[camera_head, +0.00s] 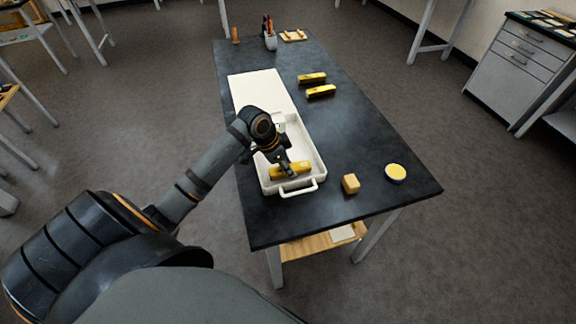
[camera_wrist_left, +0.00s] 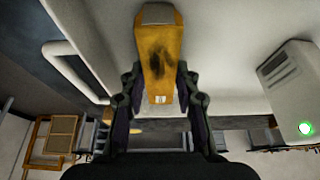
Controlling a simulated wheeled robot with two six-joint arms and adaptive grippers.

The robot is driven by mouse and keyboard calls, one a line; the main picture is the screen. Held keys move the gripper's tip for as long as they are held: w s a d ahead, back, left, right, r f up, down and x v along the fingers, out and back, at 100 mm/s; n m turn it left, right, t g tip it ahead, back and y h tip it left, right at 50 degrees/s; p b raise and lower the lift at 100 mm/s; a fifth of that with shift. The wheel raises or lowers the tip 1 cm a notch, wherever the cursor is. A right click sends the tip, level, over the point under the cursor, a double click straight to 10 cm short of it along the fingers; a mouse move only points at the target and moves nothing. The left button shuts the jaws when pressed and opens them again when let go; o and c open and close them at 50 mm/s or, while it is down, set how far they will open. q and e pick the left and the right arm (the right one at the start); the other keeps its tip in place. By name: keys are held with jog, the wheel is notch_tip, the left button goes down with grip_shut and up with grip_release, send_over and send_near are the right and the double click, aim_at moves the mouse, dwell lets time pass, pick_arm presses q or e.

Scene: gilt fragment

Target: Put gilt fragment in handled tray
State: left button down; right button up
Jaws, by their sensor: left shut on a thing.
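The gilt fragment (camera_head: 291,171) is a yellow-gold bar, seen over the near end of the white handled tray (camera_head: 320,165). My left gripper (camera_head: 283,166) reaches down from above and is shut on it. In the left wrist view the fragment (camera_wrist_left: 158,50) has a dark smudge and a small white label, and both fingers of the gripper (camera_wrist_left: 158,95) flank its lower end. The tray's handle (camera_head: 299,188) faces the near side. I cannot tell whether the fragment touches the tray floor. My right gripper is not in view.
The dark table (camera_head: 370,135) also holds two similar yellow bars (camera_head: 312,78) (camera_head: 321,91), a tan block (camera_head: 351,184), a round yellow-topped tin (camera_head: 396,173), a white sheet (camera_head: 258,88) and a cup of tools (camera_head: 270,41). The table's right half is mostly clear.

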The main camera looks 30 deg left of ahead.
pick_arm(q)
jog(key=c, duration=1)
grip_release()
jog(key=shift+f, duration=0.1)
jog(key=v, duration=1.2)
jog(key=shift+p, duration=0.4)
